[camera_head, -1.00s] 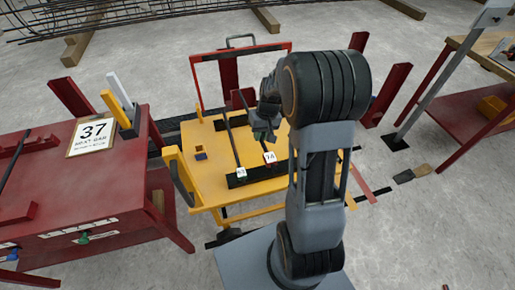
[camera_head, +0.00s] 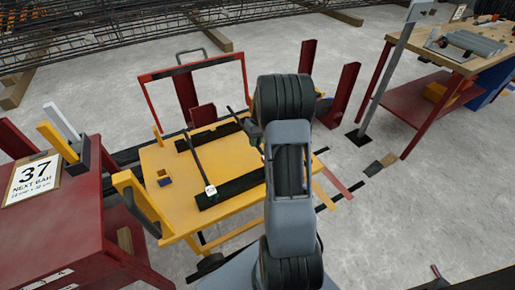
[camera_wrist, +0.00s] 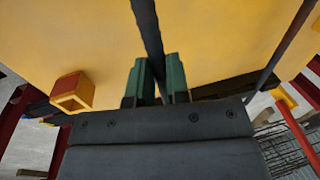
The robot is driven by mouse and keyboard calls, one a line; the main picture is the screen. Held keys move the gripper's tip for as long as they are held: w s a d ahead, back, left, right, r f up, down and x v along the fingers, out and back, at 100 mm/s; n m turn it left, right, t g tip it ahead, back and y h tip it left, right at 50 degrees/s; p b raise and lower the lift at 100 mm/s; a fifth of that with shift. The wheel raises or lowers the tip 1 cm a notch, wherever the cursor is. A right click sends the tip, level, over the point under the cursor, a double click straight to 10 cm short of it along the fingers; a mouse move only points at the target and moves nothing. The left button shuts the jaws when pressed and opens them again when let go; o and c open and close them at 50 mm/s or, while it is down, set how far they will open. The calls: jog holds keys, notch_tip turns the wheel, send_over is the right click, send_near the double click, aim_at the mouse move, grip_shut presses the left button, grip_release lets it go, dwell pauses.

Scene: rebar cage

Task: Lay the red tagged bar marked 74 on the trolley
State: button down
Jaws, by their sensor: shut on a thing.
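The yellow trolley (camera_head: 235,157) stands in front of me with dark cross strips on its top. My gripper, mostly hidden behind my arm in the head view, shows in the wrist view (camera_wrist: 160,80). Its green fingers are shut on a dark bar (camera_wrist: 147,22), over the trolley's yellow top. In the head view a dark bar end (camera_head: 234,114) shows beside my arm. The red tag 74 is out of sight. Another dark bar (camera_head: 198,163) with a white-faced tag (camera_head: 210,190) lies across the strips, left of my gripper. I cannot tell whether the held bar touches the strips.
A red table with a "37 next bar" sign (camera_head: 34,177) stands at left. Red posts (camera_head: 347,92) and a red end frame (camera_head: 142,97) rise behind. A workbench (camera_head: 440,55) is at right; floor between is mostly clear.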

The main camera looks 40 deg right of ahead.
jog(key=shift+w+d+f, duration=0.25)
jog(key=shift+d+f, duration=0.45)
jog(key=shift+f, duration=0.25)
jog(key=shift+d+f+b, duration=0.2)
jog(key=shift+f+b, duration=0.15)
jog(key=shift+f, duration=1.3)
jog(key=shift+f, duration=0.15)
jog(key=c, duration=1.1)
grip_release()
